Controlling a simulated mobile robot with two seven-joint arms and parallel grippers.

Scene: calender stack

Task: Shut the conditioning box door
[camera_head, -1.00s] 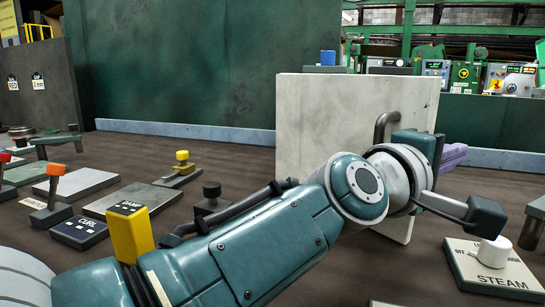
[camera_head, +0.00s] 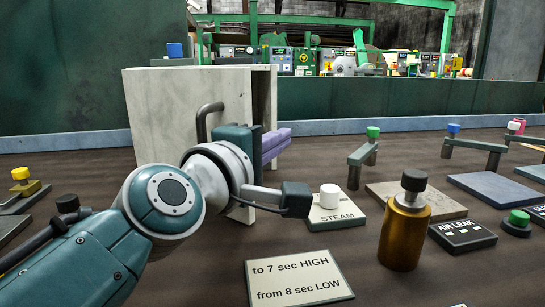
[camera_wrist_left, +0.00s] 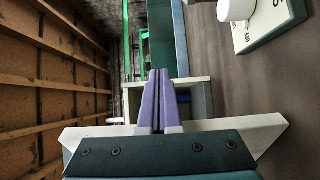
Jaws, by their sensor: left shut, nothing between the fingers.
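The conditioning box (camera_head: 264,72) is pale grey, and its door (camera_head: 160,110) stands open as a broad upright panel with a dark bar handle (camera_head: 203,122). The door hides much of the box behind it. My left gripper (camera_head: 287,140) has purple fingers, shut and empty. It is in front of the door's right edge, with the fingers pointing right, past that edge. In the left wrist view the fingers (camera_wrist_left: 159,78) point toward the box (camera_wrist_left: 200,92), and the pale door (camera_wrist_left: 268,130) crosses behind the gripper body. I cannot tell whether they touch the door. My right gripper is not in view.
The STEAM plate with a white knob (camera_head: 330,200) stands close right of my wrist.

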